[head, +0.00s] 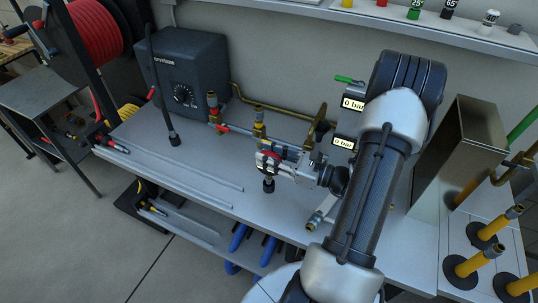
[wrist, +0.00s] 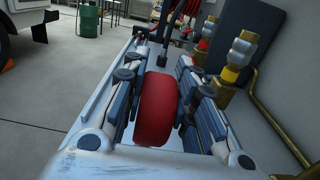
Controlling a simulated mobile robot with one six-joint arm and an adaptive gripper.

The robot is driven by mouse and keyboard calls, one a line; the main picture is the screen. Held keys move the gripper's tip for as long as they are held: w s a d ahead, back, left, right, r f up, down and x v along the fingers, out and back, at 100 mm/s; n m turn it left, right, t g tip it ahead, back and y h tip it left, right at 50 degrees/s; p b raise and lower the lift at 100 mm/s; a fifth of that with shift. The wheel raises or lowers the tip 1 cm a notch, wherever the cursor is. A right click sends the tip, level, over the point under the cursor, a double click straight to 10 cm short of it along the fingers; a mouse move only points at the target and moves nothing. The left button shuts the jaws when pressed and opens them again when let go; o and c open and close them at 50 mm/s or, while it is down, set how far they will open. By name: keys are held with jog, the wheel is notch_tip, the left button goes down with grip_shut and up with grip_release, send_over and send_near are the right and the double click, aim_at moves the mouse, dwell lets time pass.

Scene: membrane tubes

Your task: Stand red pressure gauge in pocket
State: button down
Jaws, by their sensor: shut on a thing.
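My gripper (head: 270,163) is shut on the red pressure gauge (wrist: 158,108). In the wrist view the gauge shows as a rounded red body between the two fingers (wrist: 163,80). In the head view only a little of its red shows between the fingers, over the grey bench (head: 190,170). A small dark round piece (head: 268,186) shows just below the gripper; I cannot tell whether it belongs to the gauge or stands on the bench. I cannot make out the pocket for certain.
Brass and yellow valve fittings (head: 259,125) stand behind the gripper, with another fitting (head: 213,108) to the left. A dark control box (head: 180,75) and a black upright rod (head: 160,90) stand farther left. The bench's front left is mostly clear, with thin rails lying along it.

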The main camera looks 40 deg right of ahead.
jog(key=shift+f+b, duration=0.75)
jog(key=shift+f, duration=0.35)
jog(key=c, duration=1.2)
grip_release()
jog(key=v, duration=1.2)
